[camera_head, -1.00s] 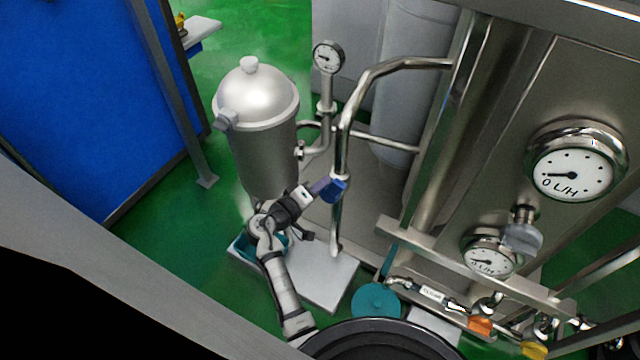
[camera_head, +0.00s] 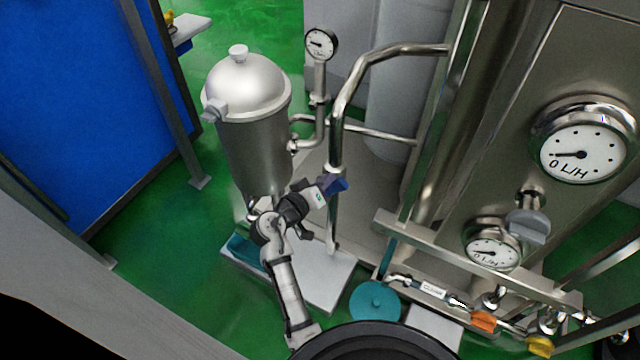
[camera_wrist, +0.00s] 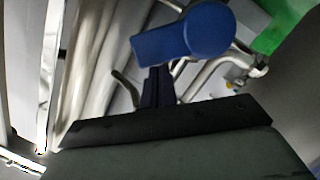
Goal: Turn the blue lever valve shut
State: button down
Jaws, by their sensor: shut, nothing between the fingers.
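The blue lever valve (camera_head: 339,184) sits on the upright steel pipe beside the silver tank. In the wrist view its blue handle (camera_wrist: 165,45) and round hub fill the upper middle. My gripper (camera_head: 326,187) is at the lever's left side in the head view. In the wrist view my gripper (camera_wrist: 157,84) is shut, its dark fingers together just below the handle, with nothing between them. The fingertips seem to meet or nearly meet the handle's lower edge; I cannot tell if they touch. The lever's far side is hidden.
The silver tank (camera_head: 247,110) stands left of the pipe, and a small gauge (camera_head: 321,44) rises behind it. The steel frame with a large flow gauge (camera_head: 582,146) is on the right. Orange (camera_head: 484,322) and yellow (camera_head: 541,346) handles sit low right. Green floor lies open left.

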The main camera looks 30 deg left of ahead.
aim_at(341, 190)
jog(key=d+f+m+b, duration=0.1)
jog(key=b, duration=0.1)
jog(key=d+f+m+y+b, duration=0.1)
jog(key=m+b, duration=0.1)
jog(key=b, duration=0.1)
jog(key=shift+d+m+g, duration=0.3)
jog(key=shift+d, duration=0.05)
jog(key=shift+d+f+m+y+b, duration=0.45)
jog(key=shift+m+b, duration=0.45)
jog(key=shift+b, duration=0.35)
jog(key=shift+d+f+m+y+b, duration=0.15)
jog(key=shift+d+m+y+b, duration=0.15)
jog(key=shift+m+b, duration=0.5)
